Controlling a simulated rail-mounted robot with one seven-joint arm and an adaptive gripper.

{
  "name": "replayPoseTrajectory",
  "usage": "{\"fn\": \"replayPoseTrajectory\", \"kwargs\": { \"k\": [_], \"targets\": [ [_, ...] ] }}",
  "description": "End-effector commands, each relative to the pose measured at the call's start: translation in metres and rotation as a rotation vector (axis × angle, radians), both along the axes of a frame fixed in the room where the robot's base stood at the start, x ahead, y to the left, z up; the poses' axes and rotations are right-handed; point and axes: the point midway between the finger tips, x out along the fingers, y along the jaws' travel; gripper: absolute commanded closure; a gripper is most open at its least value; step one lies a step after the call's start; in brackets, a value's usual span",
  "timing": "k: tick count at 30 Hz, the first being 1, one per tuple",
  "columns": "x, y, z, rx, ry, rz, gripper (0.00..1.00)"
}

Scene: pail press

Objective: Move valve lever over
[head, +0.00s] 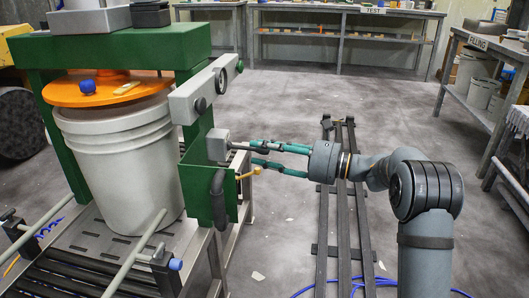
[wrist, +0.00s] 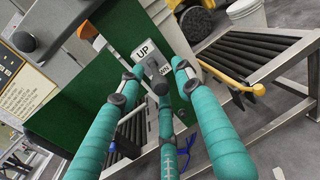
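The valve is a grey box (head: 217,145) on the green press frame, with a short grey lever (head: 239,147) sticking out to the right. In the wrist view, the fingers of my gripper (wrist: 158,70) are spread apart around the valve part. One finger partly covers the lever, so contact cannot be told.
A yellow rod with a ball end (head: 257,170) sits just below the fingers. A black curved handle (head: 218,198) is on the green panel. A white pail (head: 120,155) stands in the press under an orange disc (head: 105,90).

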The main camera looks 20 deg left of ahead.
Motion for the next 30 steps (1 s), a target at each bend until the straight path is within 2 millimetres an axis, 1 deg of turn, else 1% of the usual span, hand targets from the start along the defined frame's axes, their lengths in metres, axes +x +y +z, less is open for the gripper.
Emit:
{"fn": "replayPoseTrajectory", "kwargs": {
  "k": [5,22,30],
  "targets": [
    [-0.0001,0.0000,0.0000,0.000,0.000,0.000,0.66],
    [-0.0002,-0.0003,-0.0003,-0.001,0.000,0.001,0.99],
    [-0.0004,-0.0003,-0.0004,-0.001,0.000,0.001,1.00]
  ]
}}
